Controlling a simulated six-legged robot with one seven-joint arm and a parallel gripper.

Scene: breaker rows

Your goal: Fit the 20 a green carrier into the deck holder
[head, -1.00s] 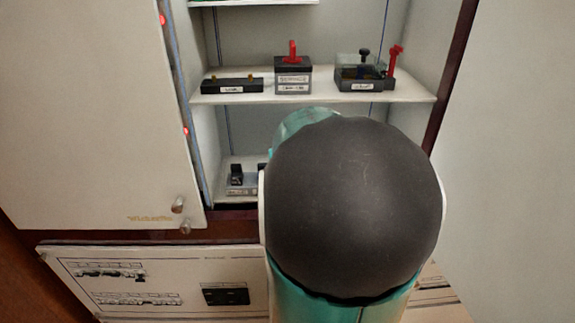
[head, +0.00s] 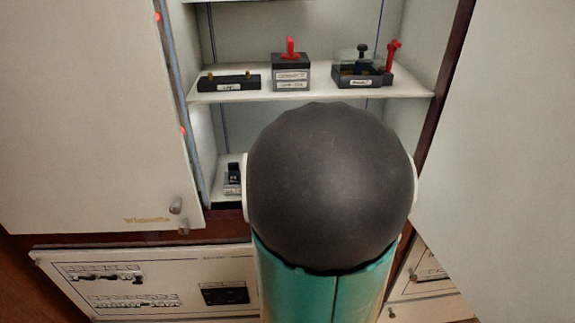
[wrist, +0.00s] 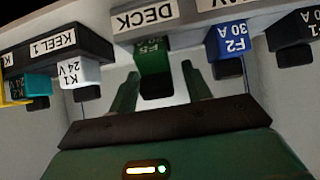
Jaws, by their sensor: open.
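In the wrist view, labels appear upside down. The green carrier (wrist: 152,58) is at the deck holder (wrist: 146,18), below its white DECK label; its marking is too blurred to read. It looks in line with the holder, but I cannot tell how deeply it sits. My gripper (wrist: 160,72) is open, one finger on each side of the carrier's dark end, with gaps showing beside it. In the head view my own arm hides the gripper, the green carrier and the deck holder.
Beside it in the wrist view are a white 24 V carrier (wrist: 80,75) under the KEEL 1 holder (wrist: 60,45), and a blue 30 A carrier (wrist: 226,42). In the head view a shelf (head: 300,97) bears several devices, including one with a red handle (head: 291,75). Cabinet doors flank the opening.

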